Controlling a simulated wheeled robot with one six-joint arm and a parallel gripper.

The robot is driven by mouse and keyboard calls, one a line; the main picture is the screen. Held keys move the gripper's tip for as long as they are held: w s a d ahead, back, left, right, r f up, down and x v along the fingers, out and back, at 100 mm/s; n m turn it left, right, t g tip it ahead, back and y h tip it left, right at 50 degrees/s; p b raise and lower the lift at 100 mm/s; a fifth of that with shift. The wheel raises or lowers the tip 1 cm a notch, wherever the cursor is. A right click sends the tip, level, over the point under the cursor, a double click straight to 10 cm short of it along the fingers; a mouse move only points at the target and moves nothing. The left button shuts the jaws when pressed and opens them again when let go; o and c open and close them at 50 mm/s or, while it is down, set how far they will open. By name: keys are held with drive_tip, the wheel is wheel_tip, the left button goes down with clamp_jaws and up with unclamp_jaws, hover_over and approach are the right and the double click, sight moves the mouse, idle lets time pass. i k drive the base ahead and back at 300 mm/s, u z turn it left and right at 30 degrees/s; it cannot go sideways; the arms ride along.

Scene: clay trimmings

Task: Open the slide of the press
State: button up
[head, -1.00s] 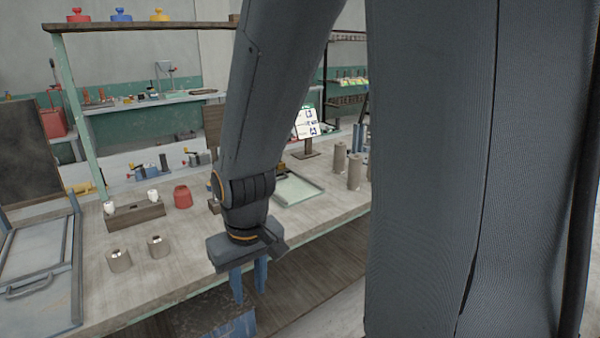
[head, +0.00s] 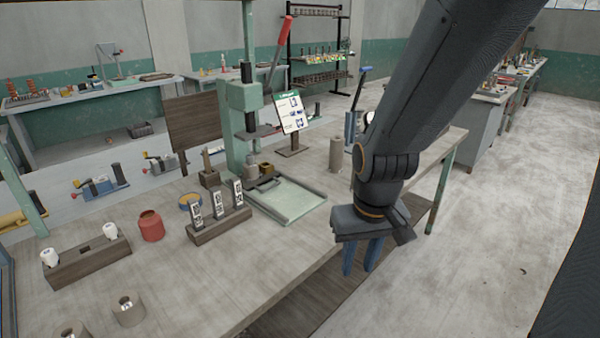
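The press (head: 241,120) is a green column with a raised red lever (head: 280,52), standing toward the back of the bench. A flat pale-green tray with raised edges (head: 290,203) lies in front of its base, and this looks like the slide. I cannot tell how far out it is. A small metal cylinder and a brown block sit near the press base. My gripper (head: 361,258) hangs to the right of the tray, by the bench's front edge. Its blue fingers point down with a small gap between them and nothing visible in it.
A wooden rack with labelled tags (head: 220,225) stands left of the tray, near a red jar (head: 150,226). A grey cylinder (head: 336,155) and a sign stand (head: 290,118) are behind and to the right. Open floor (head: 490,230) lies right of the bench.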

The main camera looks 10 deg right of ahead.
sight(268, 171)
drive_tip(key=i, duration=1)
drive_tip(key=u, duration=0.45)
